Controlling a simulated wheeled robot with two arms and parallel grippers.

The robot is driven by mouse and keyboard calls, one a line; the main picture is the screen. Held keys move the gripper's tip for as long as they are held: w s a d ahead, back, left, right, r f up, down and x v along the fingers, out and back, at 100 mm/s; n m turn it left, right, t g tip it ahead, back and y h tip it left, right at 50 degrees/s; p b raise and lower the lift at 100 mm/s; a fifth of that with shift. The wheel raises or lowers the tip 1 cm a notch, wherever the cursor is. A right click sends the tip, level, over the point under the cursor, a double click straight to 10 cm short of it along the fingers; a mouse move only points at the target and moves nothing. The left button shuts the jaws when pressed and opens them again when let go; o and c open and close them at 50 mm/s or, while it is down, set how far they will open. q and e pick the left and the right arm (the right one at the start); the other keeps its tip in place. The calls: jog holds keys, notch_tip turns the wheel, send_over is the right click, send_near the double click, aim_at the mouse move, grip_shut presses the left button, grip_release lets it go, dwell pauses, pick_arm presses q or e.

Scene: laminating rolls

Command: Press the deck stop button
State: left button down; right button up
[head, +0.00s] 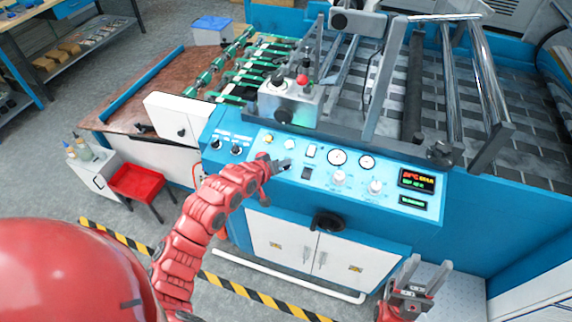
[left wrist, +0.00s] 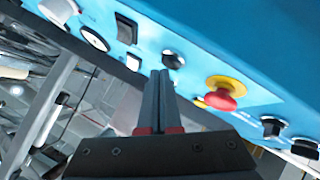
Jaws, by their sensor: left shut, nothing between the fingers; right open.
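The machine has a blue control panel (head: 400,213). In the left wrist view, a red mushroom button (left wrist: 225,92) on a yellow base stands out from the panel, right of my left gripper (left wrist: 161,75). In the head view, my left gripper (head: 284,164) and its wrist appear to hide that button. The gripper is shut and empty, its tips close to the panel beside a black knob (left wrist: 173,60); contact cannot be told. Another red button (head: 302,80) tops a grey box on the deck. Neither is readably marked as deck stop. My right gripper (head: 424,272) is open and empty, low at the front.
Gauges (head: 337,157), white knobs (head: 375,187) and a lit display (head: 416,180) fill the panel's right. Two black knobs (head: 226,146) are at its left. Metal rollers (head: 412,85) rise behind.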

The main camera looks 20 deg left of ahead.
aim_at(282, 176)
pick_arm(q)
jog(key=shift+w+f+b, duration=0.1)
jog(key=shift+f+b, duration=0.25)
jog(key=shift+f, duration=0.1)
dwell(0.3)
jog(key=shift+r, duration=0.1)
jog(key=shift+s+r+p, duration=0.2)
jog(key=shift+r+p, duration=0.55)
jog(key=shift+p, duration=0.05)
jog(key=r+p, duration=0.2)
jog(key=s+r+p, duration=0.1)
jog(key=r+p, duration=0.1)
jog(key=r, duration=0.1)
dwell(0.3)
jog(key=shift+f, duration=0.1)
dwell(0.6)
